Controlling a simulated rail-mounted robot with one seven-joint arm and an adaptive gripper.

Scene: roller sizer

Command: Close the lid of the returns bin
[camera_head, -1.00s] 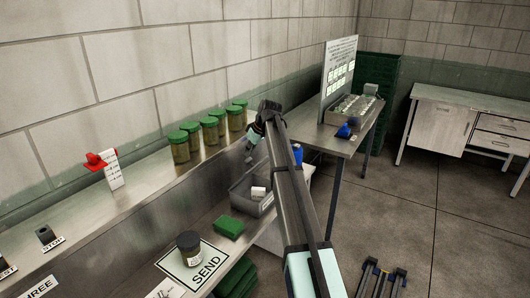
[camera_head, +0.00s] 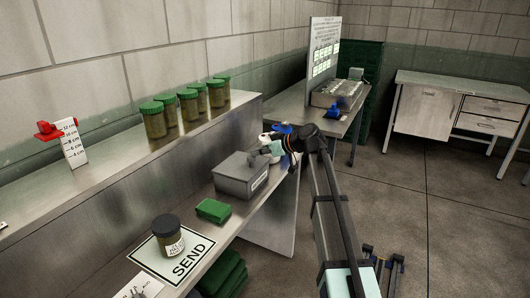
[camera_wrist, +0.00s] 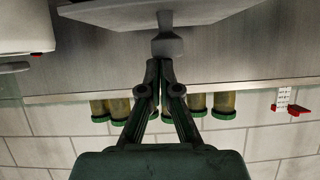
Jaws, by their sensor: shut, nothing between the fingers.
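The returns bin (camera_head: 232,187) is a grey box on the steel bench, in the middle of the head view. A flat grey lid (camera_head: 236,165) lies across its top and hides the inside. In the wrist view, which looks upside down, a grey panel that appears to be the lid (camera_wrist: 110,14) is at the top, with a darker grey knob-like part (camera_wrist: 167,46) in front of the fingertips. My gripper (camera_head: 254,158) is at the lid's back right edge. In the wrist view my gripper (camera_wrist: 160,66) is shut and empty; I cannot tell whether it touches the knob-like part.
A green block (camera_head: 213,210) sits just in front of the bin. A dark-lidded jar (camera_head: 167,235) stands on the SEND mat (camera_head: 196,257). Several green-lidded jars (camera_head: 188,106) line the ledge behind. A blue object (camera_head: 282,128) is behind my gripper. Open floor lies to the right.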

